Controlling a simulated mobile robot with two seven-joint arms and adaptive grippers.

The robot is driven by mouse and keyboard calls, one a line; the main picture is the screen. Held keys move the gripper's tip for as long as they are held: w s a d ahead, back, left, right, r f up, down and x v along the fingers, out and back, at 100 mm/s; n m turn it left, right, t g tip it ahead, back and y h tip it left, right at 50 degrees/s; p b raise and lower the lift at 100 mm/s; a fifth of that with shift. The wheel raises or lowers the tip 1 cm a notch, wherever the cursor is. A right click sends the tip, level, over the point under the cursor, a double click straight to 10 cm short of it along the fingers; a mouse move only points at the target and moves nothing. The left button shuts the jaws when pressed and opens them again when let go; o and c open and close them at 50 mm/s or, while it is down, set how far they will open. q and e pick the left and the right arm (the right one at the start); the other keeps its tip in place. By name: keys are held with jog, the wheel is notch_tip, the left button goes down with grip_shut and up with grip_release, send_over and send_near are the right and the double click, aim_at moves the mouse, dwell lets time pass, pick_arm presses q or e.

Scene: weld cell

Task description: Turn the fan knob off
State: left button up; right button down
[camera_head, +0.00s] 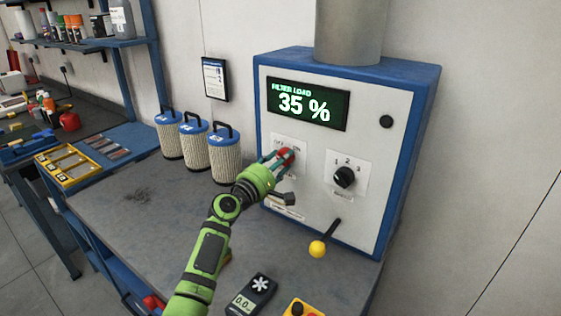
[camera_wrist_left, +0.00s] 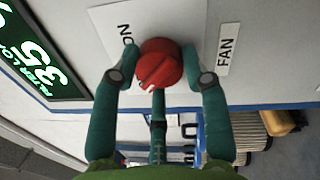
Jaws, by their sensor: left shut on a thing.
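The red fan knob (camera_head: 286,156) is on the white front panel of the blue-edged filter unit (camera_head: 395,128), under the screen, on a label reading OFF and ON. In the left wrist view the knob (camera_wrist_left: 158,64) is round and red with a white mark at its lower left, between an ON label and a FAN label (camera_wrist_left: 228,48). My left gripper (camera_head: 280,160) is shut on the knob, with green fingers on both sides of it; the left wrist view also shows the gripper (camera_wrist_left: 158,80). My right gripper is not in view.
A black 1-2-3 knob (camera_head: 344,177) sits right of the red knob. A yellow-tipped lever (camera_head: 318,248) sticks out below. Several pleated filters (camera_head: 196,146) stand left of the unit. A meter (camera_head: 253,294) lies on the grey bench (camera_head: 150,215), whose middle is mostly clear.

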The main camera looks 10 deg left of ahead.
pick_arm(q)
jog(key=o, duration=1)
jog(key=shift+a+r, duration=0.1)
jog(key=shift+r, duration=0.05)
jog(key=shift+o, duration=0.8)
jog(key=shift+f, duration=0.2)
jog(key=r+v, duration=0.1)
jog(key=v, duration=1.1)
jog(key=shift+f, duration=0.4)
